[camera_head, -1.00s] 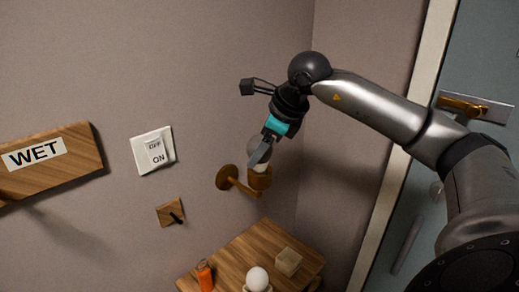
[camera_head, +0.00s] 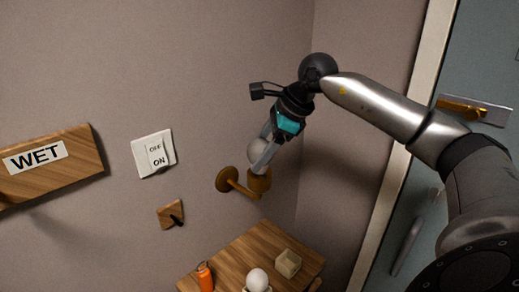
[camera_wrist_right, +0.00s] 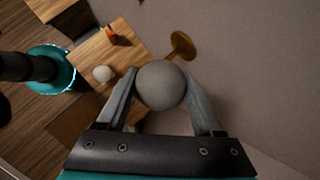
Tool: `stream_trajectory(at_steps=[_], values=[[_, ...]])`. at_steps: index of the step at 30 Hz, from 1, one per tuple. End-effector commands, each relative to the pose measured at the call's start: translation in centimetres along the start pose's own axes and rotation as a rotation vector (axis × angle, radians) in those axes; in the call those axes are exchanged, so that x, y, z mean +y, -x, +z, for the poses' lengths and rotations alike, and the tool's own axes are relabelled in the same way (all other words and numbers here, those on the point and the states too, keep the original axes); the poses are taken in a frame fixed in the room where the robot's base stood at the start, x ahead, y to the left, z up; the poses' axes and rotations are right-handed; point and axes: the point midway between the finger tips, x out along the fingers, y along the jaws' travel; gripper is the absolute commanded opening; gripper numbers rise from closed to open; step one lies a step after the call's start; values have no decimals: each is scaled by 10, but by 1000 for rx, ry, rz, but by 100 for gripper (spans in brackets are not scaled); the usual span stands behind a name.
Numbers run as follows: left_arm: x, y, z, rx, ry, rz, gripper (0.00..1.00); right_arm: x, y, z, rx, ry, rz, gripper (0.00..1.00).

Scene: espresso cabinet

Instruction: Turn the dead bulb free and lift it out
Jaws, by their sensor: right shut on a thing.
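The pale round bulb (camera_head: 257,150) is at the brass wall lamp's cup-shaped socket (camera_head: 260,182). My right gripper (camera_head: 265,157) reaches down from above, shut on the bulb with one finger on each side. In the right wrist view the bulb (camera_wrist_right: 161,86) sits between both fingers and hides the socket cup. The near finger covers the bulb's lower end in the head view, so I cannot tell how far it sits in the socket. My left gripper is not in view.
Below, a wooden table (camera_head: 246,250) holds an orange bottle (camera_head: 205,278), a white bulb in a holder (camera_head: 257,279) and a small open box (camera_head: 288,263). An OFF/ON switch (camera_head: 154,153) and a WET sign (camera_head: 35,156) are on the wall. A door stands right.

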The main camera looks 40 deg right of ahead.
Motion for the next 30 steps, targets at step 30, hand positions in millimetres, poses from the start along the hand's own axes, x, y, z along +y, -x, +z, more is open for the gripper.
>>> stream_trajectory(at_steps=[30], values=[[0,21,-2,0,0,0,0,0,0,0,-71,235,125,12]])
